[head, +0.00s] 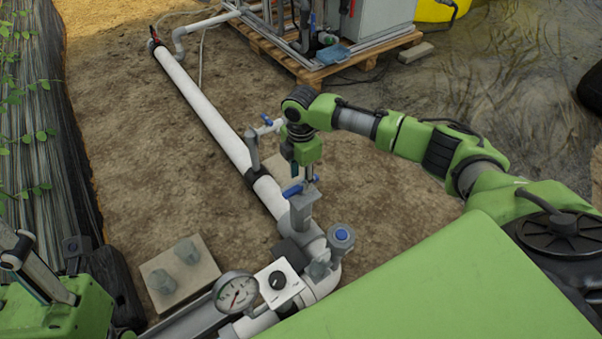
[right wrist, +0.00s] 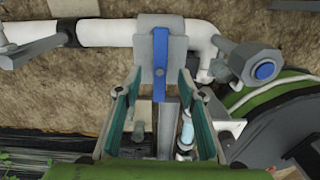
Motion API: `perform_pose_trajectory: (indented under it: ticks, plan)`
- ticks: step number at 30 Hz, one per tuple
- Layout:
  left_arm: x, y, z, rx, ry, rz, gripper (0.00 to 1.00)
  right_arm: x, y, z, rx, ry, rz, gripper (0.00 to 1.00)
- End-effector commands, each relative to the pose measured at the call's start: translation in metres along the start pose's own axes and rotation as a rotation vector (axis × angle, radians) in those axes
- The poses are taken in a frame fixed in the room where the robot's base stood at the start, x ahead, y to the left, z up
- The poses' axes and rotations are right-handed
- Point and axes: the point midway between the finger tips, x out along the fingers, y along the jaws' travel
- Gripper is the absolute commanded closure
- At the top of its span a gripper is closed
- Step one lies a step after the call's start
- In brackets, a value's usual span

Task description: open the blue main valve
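The blue main valve is a blue lever (head: 293,190) on a grey valve body (head: 302,210) in the white pipe. In the right wrist view the lever (right wrist: 160,62) runs straight down the picture from the grey body (right wrist: 148,30). My right gripper (head: 304,178) is at the lever, pointing down. In the wrist view its two green-padded fingers (right wrist: 160,80) stand apart, with the lever's free end between them. I see a gap on both sides, so it is not gripped. My left gripper is not in clear view.
A smaller blue-handled valve (head: 266,120) stands on a branch behind my right gripper. A blue-capped fitting (head: 342,236), a pressure gauge (head: 236,293) and a white box with a black knob (head: 279,282) are close in front. A concrete block (head: 160,262) lies left. Bare soil lies beyond.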

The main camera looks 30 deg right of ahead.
Motion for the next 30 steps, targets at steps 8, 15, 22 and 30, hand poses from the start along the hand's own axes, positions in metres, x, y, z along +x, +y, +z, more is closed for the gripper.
perform_pose_trajectory:
  ticks: [8, 15, 22, 30]
  plan:
    - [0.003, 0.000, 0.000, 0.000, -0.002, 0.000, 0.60, 0.001, 0.000, 0.000, -0.046, 0.000, 0.000, 0.64]
    - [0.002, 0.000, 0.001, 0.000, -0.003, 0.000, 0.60, 0.003, 0.000, 0.000, -0.045, 0.000, -0.001, 0.64]
    - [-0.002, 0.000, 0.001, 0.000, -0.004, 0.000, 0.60, 0.017, 0.000, 0.000, -0.043, -0.001, -0.001, 0.64]
    - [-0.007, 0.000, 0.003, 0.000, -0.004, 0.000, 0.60, 0.039, 0.000, 0.000, -0.044, 0.000, -0.001, 0.64]
